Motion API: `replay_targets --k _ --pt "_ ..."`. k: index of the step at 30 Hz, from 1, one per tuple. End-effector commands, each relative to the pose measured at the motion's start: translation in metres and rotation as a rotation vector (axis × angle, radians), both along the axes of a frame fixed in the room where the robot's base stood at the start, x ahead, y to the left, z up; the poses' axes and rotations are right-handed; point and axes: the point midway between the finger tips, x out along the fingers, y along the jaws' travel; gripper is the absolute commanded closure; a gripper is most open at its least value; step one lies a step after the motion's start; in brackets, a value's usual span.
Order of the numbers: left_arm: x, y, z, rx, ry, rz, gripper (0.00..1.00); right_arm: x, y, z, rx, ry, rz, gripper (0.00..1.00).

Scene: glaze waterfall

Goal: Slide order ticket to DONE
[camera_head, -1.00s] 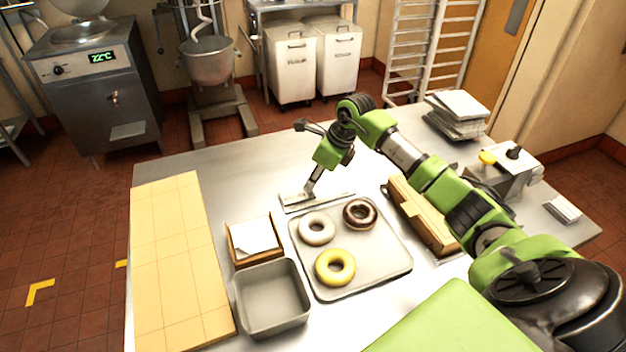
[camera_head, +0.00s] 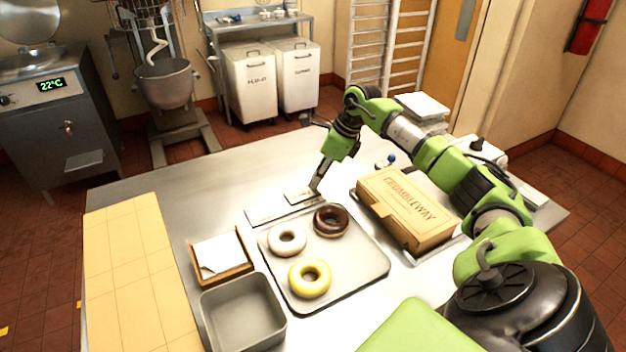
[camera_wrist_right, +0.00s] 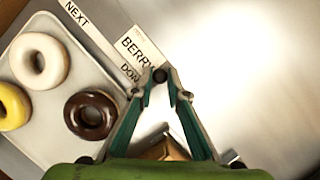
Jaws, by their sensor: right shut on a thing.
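The order ticket (camera_head: 298,196) is a small pale card at the right part of the rail (camera_head: 262,214), behind the donut tray. In the right wrist view the ticket (camera_wrist_right: 138,44) reads "BERRY", and the rail (camera_wrist_right: 97,30) is marked NEXT at one end and DON… at the other. The ticket sits beside the DON… lettering, whose end is covered. My right gripper (camera_head: 316,188) reaches down to the ticket's right edge. In the wrist view its fingertips (camera_wrist_right: 160,75) are together at the ticket's corner, shut on it. My left gripper is not in view.
A tray (camera_head: 355,270) holds a white, a chocolate and a yellow donut in front of the rail. A Crumbleway box (camera_head: 408,212) stands right of it. A grey bin (camera_head: 243,315) and a wooden paper holder (camera_head: 228,276) stand left. The table behind the rail is clear.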

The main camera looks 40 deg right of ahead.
Motion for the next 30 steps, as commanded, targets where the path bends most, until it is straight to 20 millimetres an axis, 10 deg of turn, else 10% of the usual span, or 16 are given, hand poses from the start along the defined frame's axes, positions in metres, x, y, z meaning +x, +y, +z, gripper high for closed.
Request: replay_targets --k 4,17,30 --pt "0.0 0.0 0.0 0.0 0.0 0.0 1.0 0.0 -0.004 0.001 -0.008 -0.001 -0.006 0.69" --pt "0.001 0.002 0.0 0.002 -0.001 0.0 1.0 -0.002 -0.005 0.009 -0.007 -0.002 -0.004 0.69" --pt "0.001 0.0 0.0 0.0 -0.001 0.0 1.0 -0.031 -0.023 0.088 -0.007 -0.003 -0.006 0.69"
